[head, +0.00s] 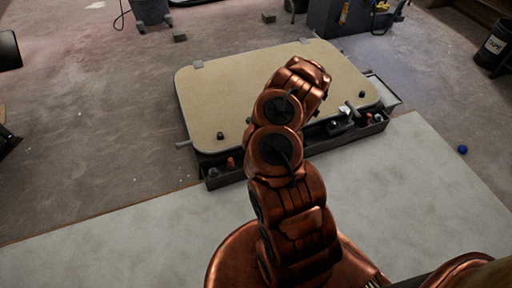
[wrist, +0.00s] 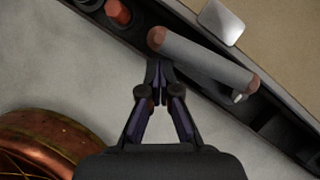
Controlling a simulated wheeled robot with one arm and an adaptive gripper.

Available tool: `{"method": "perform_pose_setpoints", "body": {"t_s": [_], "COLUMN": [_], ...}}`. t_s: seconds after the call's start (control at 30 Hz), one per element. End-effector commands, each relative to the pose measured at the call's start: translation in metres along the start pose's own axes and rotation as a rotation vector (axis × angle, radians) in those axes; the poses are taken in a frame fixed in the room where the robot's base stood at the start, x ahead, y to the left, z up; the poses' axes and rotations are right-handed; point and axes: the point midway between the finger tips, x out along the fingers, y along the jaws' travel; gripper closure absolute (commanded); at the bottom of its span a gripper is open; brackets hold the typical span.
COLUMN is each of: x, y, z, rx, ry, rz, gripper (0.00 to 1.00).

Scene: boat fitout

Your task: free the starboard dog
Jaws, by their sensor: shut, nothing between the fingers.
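The hatch (head: 240,85) is a tan panel with a pale rim in a dark frame on the floor. In the wrist view, a grey bar-shaped dog (wrist: 203,60) with copper-coloured ends lies slanted along the frame's near edge. My gripper (wrist: 157,80) is shut and empty, its tips close below the bar's left end; I cannot tell whether they touch. In the head view my arm hides the gripper and this bar. Another dark handle with a light top (head: 344,122) sits at the frame's right. I cannot tell which is starboard.
A red knob (wrist: 118,11) stands on the frame left of the bar, and also shows in the head view (head: 231,162). A pale plate (wrist: 221,22) lies at the panel's edge. A blue ball (head: 462,149) is on the floor at right. The pale floor in front is mostly clear.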

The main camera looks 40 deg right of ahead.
Motion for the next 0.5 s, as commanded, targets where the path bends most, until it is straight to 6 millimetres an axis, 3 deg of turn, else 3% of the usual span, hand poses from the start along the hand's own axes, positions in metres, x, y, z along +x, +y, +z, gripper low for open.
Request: {"method": "perform_pose_setpoints", "body": {"t_s": [0.5], "x": [0.005], "y": [0.0018], "z": [0.0114], "rx": [-0.002], "ry": [-0.002], "rz": [0.001], "gripper": [1.0]}}
